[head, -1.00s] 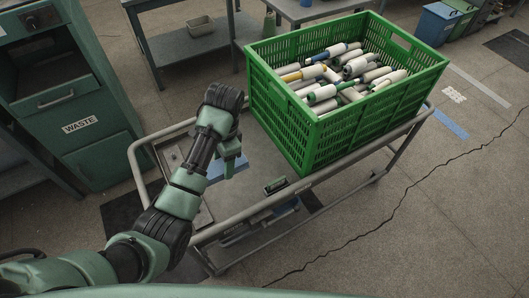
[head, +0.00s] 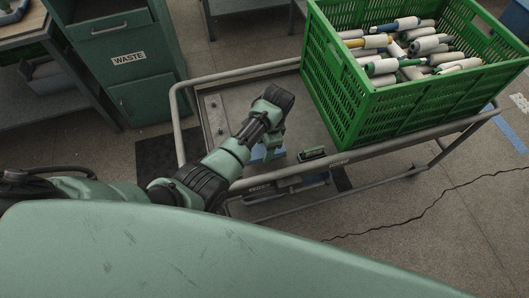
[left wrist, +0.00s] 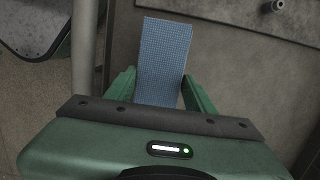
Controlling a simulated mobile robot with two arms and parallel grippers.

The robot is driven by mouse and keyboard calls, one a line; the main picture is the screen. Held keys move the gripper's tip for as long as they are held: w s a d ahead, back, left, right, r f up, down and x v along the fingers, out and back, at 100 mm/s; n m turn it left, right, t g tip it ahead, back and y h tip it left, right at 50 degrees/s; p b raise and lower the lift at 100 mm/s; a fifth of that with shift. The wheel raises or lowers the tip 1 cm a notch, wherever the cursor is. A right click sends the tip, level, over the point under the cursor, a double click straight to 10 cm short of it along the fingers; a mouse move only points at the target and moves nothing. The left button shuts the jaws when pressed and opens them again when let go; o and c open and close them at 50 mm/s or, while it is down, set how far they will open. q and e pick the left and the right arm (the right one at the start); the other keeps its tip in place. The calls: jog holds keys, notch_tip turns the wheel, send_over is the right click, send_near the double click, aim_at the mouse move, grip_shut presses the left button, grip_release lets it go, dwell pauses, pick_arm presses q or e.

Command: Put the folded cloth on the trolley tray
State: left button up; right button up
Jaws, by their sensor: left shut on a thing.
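The folded cloth (left wrist: 165,60) is a flat blue checked strip in the left wrist view. My left gripper (left wrist: 160,92) is shut on its near end, a green finger on each side. In the head view the cloth (head: 266,153) is mostly hidden by my left gripper (head: 270,140). It is over the left part of the grey trolley tray (head: 302,122), near the front rail. I cannot tell whether the cloth touches the tray. My right gripper is not in view.
A green crate (head: 350,105) full of yarn cones (head: 400,52) fills the tray's right side. A small dark device (head: 313,154) sits at the front rail. A metal plate (head: 214,116) lies at the tray's left end. A green WASTE cabinet (head: 128,62) stands behind left.

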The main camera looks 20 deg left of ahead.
pick_arm(q)
jog(key=shift+f+b, duration=0.3)
jog(key=shift+f, duration=1.2)
jog(key=shift+f, duration=0.15)
jog(key=o, duration=1.2)
jog(key=shift+r, duration=0.3)
jog(key=r, duration=0.4)
jog(key=d+r+p, duration=0.1)
jog(key=r, duration=0.2)
jog(key=w+r+p, duration=0.1)
jog(key=r, duration=0.3)
jog(key=shift+d+r, duration=0.25)
jog(key=shift+r, duration=0.05)
